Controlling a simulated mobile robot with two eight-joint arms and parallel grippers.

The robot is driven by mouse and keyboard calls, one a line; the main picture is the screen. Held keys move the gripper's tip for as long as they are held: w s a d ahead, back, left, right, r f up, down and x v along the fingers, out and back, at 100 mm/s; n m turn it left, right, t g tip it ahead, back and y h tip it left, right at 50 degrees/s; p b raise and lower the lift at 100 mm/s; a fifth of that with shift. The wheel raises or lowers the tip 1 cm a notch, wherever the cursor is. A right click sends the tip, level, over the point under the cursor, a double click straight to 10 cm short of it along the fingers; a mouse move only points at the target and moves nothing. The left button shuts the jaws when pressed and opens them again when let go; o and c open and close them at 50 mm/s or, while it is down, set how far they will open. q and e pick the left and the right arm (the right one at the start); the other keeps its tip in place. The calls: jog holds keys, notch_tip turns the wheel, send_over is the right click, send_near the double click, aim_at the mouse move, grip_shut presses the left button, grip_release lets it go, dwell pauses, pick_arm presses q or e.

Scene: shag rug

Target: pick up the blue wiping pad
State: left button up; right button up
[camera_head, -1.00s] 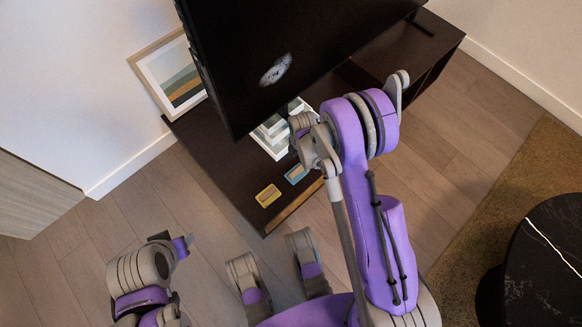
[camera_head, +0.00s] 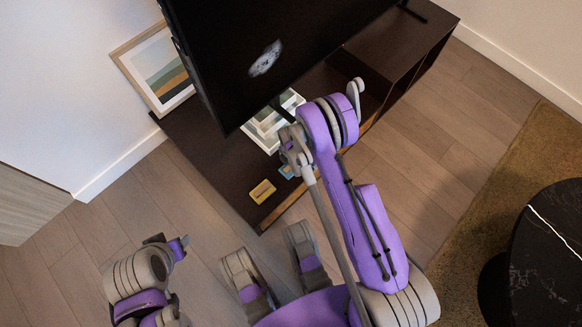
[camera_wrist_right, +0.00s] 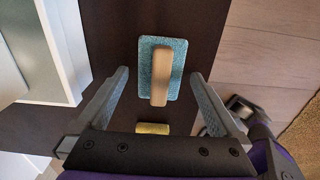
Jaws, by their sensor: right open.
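The blue wiping pad (camera_wrist_right: 172,55) lies on the dark cabinet top in the right wrist view, with a tan block-shaped handle (camera_wrist_right: 161,78) on it. In the head view a small part of the pad (camera_head: 286,171) shows beside my right arm, which hides the rest. My right gripper (camera_wrist_right: 160,77) is open, with one finger on each side of the pad and clear space between. Nothing is held in it. My left arm's end (camera_head: 178,248) is at the lower left of the head view, away from the cabinet; its finger opening cannot be made out.
A yellow pad (camera_head: 262,191) lies near the blue one on the cabinet (camera_head: 222,172). A white tiered object (camera_head: 262,132) stands left of the pad in the wrist view. A large black screen (camera_head: 250,50) overhangs the cabinet. A framed picture (camera_head: 158,70) leans at the wall.

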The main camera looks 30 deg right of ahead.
jog(key=shift+f, duration=0.4)
jog(key=shift+c, duration=0.3)
jog(key=c, duration=1.2)
jog(key=shift+r, duration=0.15)
jog(key=shift+c, duration=0.2)
notch_tip(320, 180, up, 10)
jog(key=p, duration=0.3)
